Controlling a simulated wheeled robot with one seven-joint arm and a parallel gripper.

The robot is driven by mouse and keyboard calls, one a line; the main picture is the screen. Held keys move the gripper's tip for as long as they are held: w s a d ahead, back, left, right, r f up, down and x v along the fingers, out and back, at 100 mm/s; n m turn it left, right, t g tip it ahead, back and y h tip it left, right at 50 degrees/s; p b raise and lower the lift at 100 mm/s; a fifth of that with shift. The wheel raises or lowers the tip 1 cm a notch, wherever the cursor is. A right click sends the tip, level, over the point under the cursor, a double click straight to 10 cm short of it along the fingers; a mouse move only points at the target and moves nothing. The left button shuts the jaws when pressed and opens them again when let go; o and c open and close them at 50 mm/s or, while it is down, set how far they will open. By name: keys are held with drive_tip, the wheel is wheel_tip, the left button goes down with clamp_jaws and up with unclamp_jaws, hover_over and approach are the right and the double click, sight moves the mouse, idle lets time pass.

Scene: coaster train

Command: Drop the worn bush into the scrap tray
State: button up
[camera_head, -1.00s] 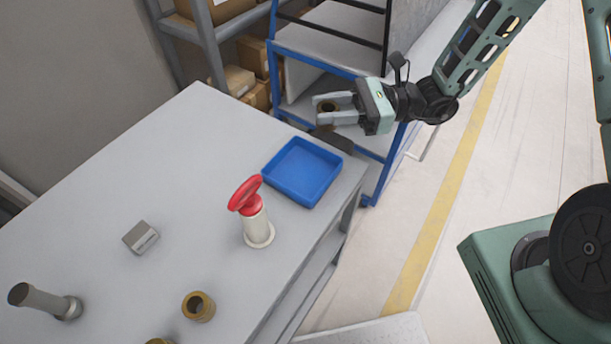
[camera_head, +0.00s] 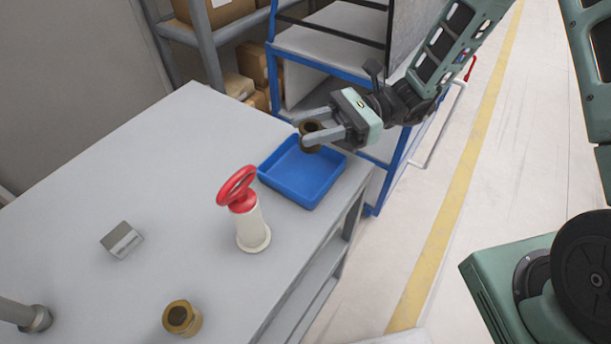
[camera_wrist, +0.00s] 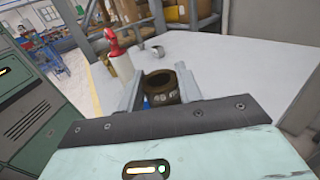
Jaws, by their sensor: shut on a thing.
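My gripper (camera_head: 311,132) is shut on a brown, ring-shaped bush (camera_head: 310,130). The bush is dark inside and also shows between the two fingers in the wrist view (camera_wrist: 163,87). In the head view my gripper holds it over the far right part of the blue scrap tray (camera_head: 305,190). The tray lies near the right end of the grey table and looks empty where I can see it. In the wrist view the tray is almost wholly hidden behind the bush and fingers.
A white post with a red handwheel (camera_head: 250,222) stands close to the tray's near left side. A second brass bush (camera_head: 182,318), a small grey block (camera_head: 122,240) and a metal pipe piece (camera_head: 25,315) are on the table (camera_head: 160,170). A blue-framed rack (camera_head: 385,170) stands behind.

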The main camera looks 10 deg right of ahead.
drive_tip(key=o, duration=1.1)
drive_tip(key=shift+d, duration=0.15)
drive_tip(key=b+v, duration=0.2)
drive_tip(key=v, duration=1.5)
